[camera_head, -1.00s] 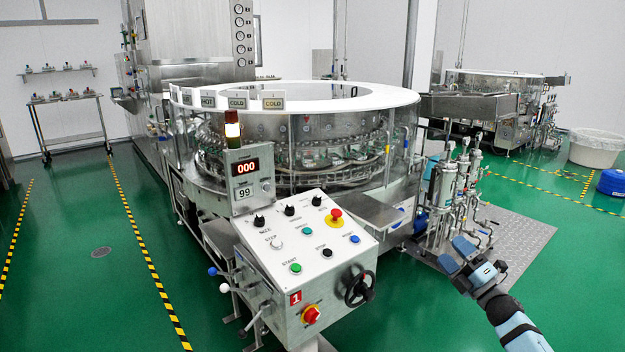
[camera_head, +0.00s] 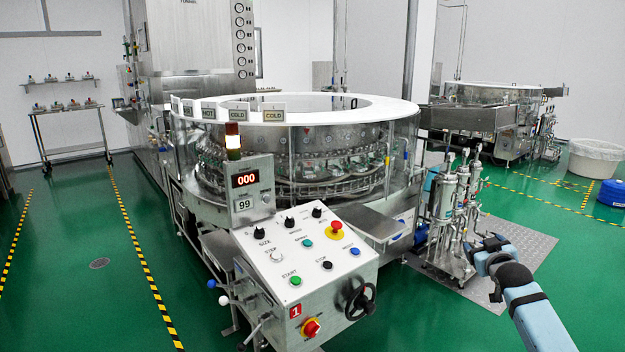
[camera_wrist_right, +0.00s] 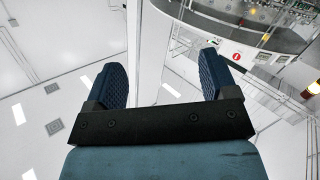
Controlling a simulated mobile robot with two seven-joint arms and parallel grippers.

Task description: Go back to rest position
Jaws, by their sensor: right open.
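My right gripper (camera_head: 487,246) is in the lower right of the head view, in front of the pipe-and-filter stand and above the grey floor plate. In the right wrist view its two blue padded fingers (camera_wrist_right: 163,85) are spread apart with nothing between them. Behind them are white walls and part of a round machine. The control panel (camera_head: 305,250) of the rotary washer (camera_head: 290,150) stands in the middle of the head view, left of my right gripper and apart from it. My left gripper is not in view.
A stand of pipes and filters (camera_head: 447,215) rises from a grey floor plate (camera_head: 520,240) beside the washer. A handwheel (camera_head: 361,300) juts from the panel's right side. A white tub (camera_head: 594,158) and blue drum (camera_head: 613,193) stand far right. Green floor (camera_head: 70,270) is clear at left.

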